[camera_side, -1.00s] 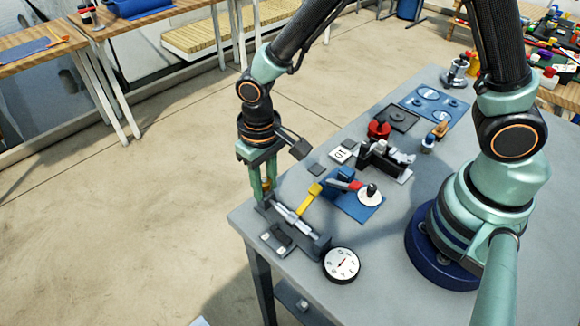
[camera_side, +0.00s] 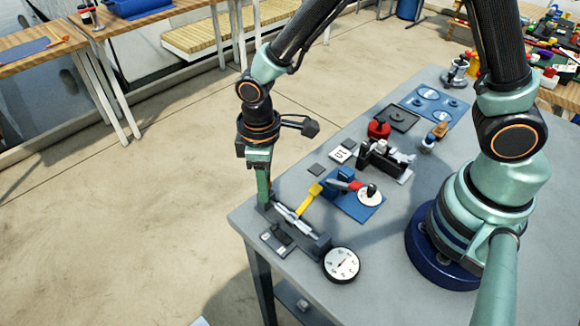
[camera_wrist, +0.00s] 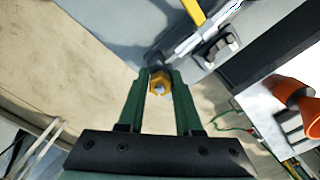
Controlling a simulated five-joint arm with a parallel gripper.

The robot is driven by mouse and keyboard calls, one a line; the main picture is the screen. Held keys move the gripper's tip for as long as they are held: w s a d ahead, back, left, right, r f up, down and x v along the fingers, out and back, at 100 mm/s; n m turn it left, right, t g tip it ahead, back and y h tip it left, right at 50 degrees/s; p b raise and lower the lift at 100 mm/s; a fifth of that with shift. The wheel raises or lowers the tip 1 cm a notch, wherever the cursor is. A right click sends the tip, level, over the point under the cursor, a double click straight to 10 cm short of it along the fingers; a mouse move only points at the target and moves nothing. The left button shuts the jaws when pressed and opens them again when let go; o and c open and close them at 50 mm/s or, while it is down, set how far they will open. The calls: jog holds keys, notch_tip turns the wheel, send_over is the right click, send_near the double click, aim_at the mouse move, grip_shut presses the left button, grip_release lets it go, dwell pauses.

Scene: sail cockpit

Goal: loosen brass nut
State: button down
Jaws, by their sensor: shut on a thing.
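The brass nut (camera_wrist: 159,79) shows in the wrist view as a gold hexagon with a pale rod end in its middle. My gripper (camera_wrist: 160,76) is shut on it, one green finger on each side. In the side view my gripper (camera_side: 264,200) points down at the left end of a dark fixture (camera_side: 320,245) at the table's corner. The nut is hidden behind the fingers there. A silver rod (camera_side: 295,222) lies along the fixture; it also shows in the wrist view (camera_wrist: 195,40).
A yellow-handled tool (camera_side: 308,199) lies close behind the rod. A round dial (camera_side: 341,264) sits at the fixture's right end. A blue mat (camera_side: 366,213) with a red-handled tool lies behind. The table edge is close to my gripper, with open floor left of it.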

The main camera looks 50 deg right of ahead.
jog(key=shift+n, duration=0.3)
jog(key=n, duration=0.4)
jog(key=shift+n, duration=0.3)
